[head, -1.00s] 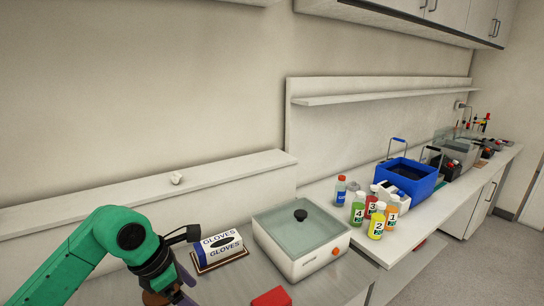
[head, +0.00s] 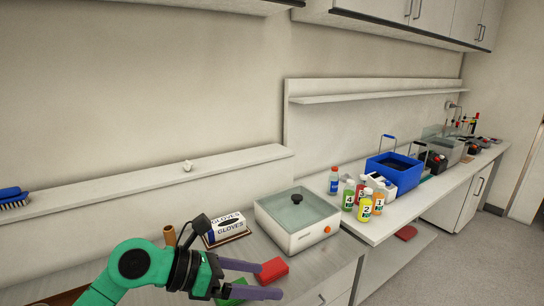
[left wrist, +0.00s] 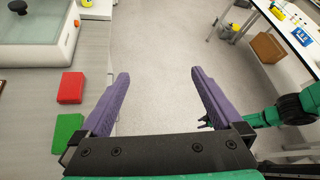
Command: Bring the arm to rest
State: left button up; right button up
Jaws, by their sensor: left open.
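My left gripper (head: 271,279) is open and empty in the head view, its two purple fingers pointing right near the counter's front edge. A red block (head: 271,271) and a green block (head: 232,291) on the counter show beside and behind its fingers. In the left wrist view the open fingers (left wrist: 160,73) have bare floor between them; the red block (left wrist: 70,88) and green block (left wrist: 67,133) lie to their left, apart from them. My right arm (left wrist: 285,110) shows at the right of that view. Its gripper end is small, dark and partly hidden, so its jaws are unclear.
A lidded water bath (head: 297,220) and a glove box (head: 226,228) stand on the counter. A blue brush (head: 12,197) lies on the left ledge. Floor in front is clear.

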pick_arm(q)
notch_tip(320, 180, up, 8)
jog(key=s+d+n+t+h, duration=0.1)
jog(key=d+n+t+h, duration=0.2)
jog(key=n+h, duration=0.15)
jog(key=w+a+r+n+t+y, duration=0.2)
jog(key=w+a+r+n+t, duration=0.25)
jog(key=a+n+t, duration=0.6)
jog(key=w+a+f+n+y, duration=0.2)
jog(key=a+f+n+y, duration=1.25)
jog(key=n, duration=0.85)
jog(key=s+d+f+n+g, duration=0.1)
jog(key=s+f+n+g, duration=0.2)
jog(key=s+f+g, duration=0.65)
jog(key=s+d+f+n+g, duration=0.1)
jog(key=s+f+n+g, duration=0.3)
jog(key=s+f, duration=0.9)
notch_tip(320, 180, down, 33)
jog(key=s+g+b, duration=0.1)
jog(key=g+b, duration=0.1)
jog(key=b, duration=0.5)
jog(key=s+a+f+b, duration=0.3)
jog(key=s+f, duration=1.2)
jog(key=shift+s+m+g, duration=0.2)
jog(key=shift+m+g, duration=0.1)
pick_arm(e)
notch_tip(320, 180, down, 10)
jog(key=s, duration=0.1)
jog(key=shift+s, duration=0.15)
